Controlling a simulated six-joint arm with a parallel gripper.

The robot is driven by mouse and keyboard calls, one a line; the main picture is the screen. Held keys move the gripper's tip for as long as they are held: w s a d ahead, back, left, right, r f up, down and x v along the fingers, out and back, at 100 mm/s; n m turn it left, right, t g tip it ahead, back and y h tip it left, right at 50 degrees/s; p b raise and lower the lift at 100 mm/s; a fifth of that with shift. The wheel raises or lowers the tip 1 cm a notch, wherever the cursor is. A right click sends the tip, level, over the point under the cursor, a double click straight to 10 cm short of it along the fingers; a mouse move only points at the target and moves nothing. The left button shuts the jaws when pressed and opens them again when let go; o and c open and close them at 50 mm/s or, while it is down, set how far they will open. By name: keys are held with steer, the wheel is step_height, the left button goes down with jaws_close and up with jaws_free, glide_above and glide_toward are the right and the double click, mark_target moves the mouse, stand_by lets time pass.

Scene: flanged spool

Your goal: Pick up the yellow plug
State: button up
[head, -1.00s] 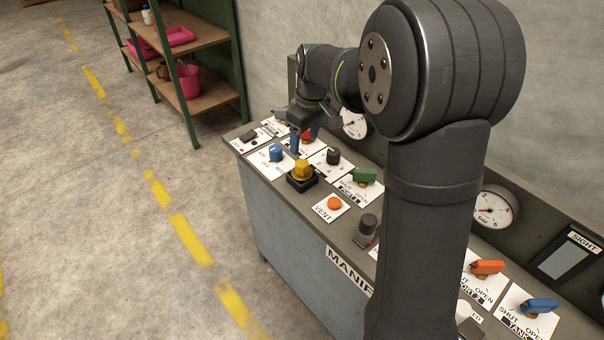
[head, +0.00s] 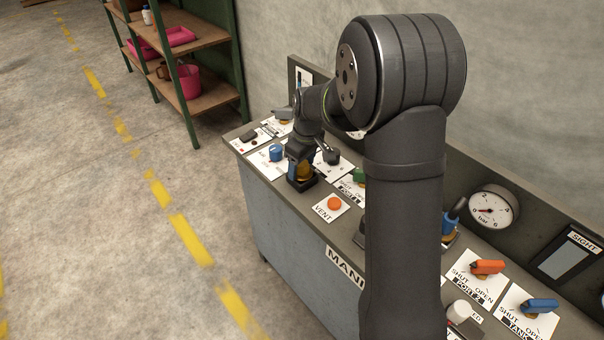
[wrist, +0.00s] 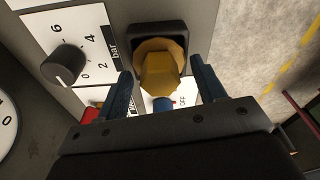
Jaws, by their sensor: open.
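The yellow plug (wrist: 160,75) has a faceted head on a round flange and sits in a dark square socket (wrist: 143,32) on the panel. In the wrist view it lies between and just beyond the two blue fingers of my gripper (wrist: 164,84), which is open. A gap shows on each side of the plug, so I see no contact. In the head view my gripper (head: 297,172) is over the plug (head: 304,172) and hides most of it.
A black knob (wrist: 63,65) on a white bar scale stands left of the plug in the wrist view. In the head view a blue knob (head: 276,153), an orange vent button (head: 334,203) and a green handle (head: 359,175) are close by. A gauge (head: 493,211) is farther right.

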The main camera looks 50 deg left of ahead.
steer(key=c, duration=1.3)
steer(key=shift+r, duration=0.1)
